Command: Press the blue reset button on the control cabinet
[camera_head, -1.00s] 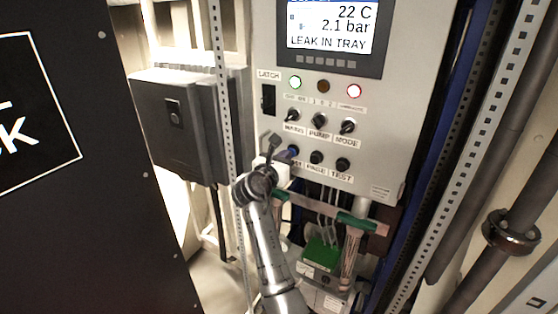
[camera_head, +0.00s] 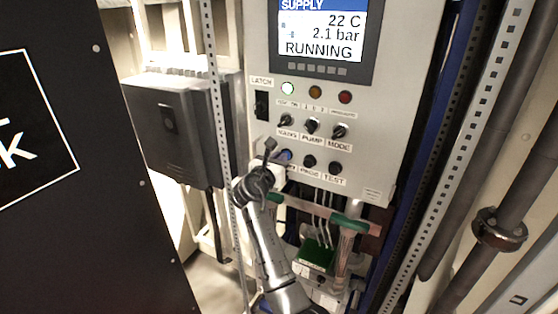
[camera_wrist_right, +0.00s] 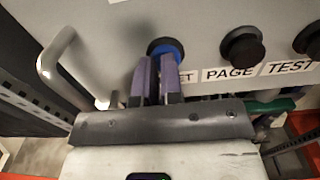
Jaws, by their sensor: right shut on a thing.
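The control cabinet (camera_head: 385,120) has a pale front panel with a screen (camera_head: 320,35) reading RUNNING, 22 C and 2.1 bar. The blue reset button (camera_head: 287,154) is at the left of the lowest row; in the right wrist view the blue button (camera_wrist_right: 168,49) shows behind my fingertips. My right gripper (camera_wrist_right: 157,62) has its two purple-grey fingers at the button, a narrow gap between them, shut on it. In the head view my right gripper (camera_head: 279,160) is at the panel's lower left, partly hiding the button. My left gripper is out of view.
Black PAGE (camera_wrist_right: 242,47) and TEST buttons lie right of the blue one. Several black knobs (camera_head: 312,125) sit above. A curved pale handle (camera_wrist_right: 52,58) stands left in the wrist view. Green-ended pipework (camera_head: 350,222) is below the panel; a dark box (camera_head: 178,130) hangs left.

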